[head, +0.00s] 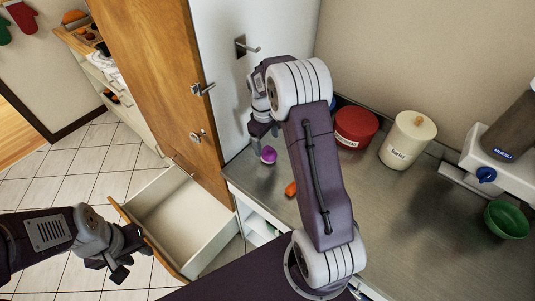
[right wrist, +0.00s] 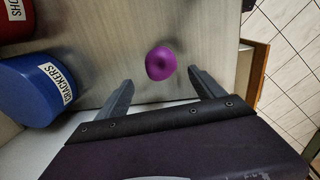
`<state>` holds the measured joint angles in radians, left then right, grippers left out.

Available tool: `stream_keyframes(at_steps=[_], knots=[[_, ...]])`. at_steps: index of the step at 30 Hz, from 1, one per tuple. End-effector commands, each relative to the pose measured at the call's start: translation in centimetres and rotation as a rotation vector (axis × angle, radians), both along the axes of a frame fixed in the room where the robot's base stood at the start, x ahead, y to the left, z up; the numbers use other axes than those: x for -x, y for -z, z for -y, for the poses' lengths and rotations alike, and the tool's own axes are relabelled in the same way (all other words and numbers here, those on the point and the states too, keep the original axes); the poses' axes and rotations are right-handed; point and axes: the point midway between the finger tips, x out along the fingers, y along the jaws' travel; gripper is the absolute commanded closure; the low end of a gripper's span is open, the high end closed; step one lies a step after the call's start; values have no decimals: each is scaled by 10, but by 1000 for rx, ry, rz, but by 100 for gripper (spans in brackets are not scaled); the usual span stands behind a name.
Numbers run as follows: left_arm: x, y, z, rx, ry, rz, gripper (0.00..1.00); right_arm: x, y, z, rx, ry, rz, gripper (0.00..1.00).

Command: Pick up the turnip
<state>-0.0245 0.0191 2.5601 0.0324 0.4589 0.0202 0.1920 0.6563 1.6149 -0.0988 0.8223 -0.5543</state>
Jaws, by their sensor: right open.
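The turnip (head: 268,154) is small, round and purple, and lies on the metal counter near its left edge. It also shows in the right wrist view (right wrist: 160,63), just beyond the fingertips and roughly centred between them. My right gripper (head: 262,131) is above and close to the turnip, pointing down. In the right wrist view its two fingers (right wrist: 161,86) are spread apart with nothing between them. My left gripper (head: 120,266) is over the floor at the lower left, away from the counter, with its fingers apart and empty.
An orange carrot-like thing (head: 291,188) lies near my right arm. A red canister (head: 355,128), a cream canister (head: 407,141) and a green bowl (head: 507,219) stand to the right. A blue crackers canister (right wrist: 35,90) is left of the turnip. An open drawer (head: 180,215) juts out.

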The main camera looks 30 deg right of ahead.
Motion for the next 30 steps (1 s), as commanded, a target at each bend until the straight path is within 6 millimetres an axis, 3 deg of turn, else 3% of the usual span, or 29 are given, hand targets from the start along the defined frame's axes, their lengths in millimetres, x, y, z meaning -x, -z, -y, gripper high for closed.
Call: stream_keyframes(at_steps=[7, 15, 23, 30], knots=[[0, -4, 0, 0, 0, 0, 64, 1, 15, 1, 0, 0, -1, 22], [0, -13, 0, 0, 0, 0, 64, 7, 58, 2, 0, 0, -1, 22], [0, -12, 0, 0, 0, 0, 64, 6, 63, 3, 0, 0, 1, 22], [0, -12, 0, 0, 0, 0, 64, 6, 62, 3, 0, 0, 1, 88]])
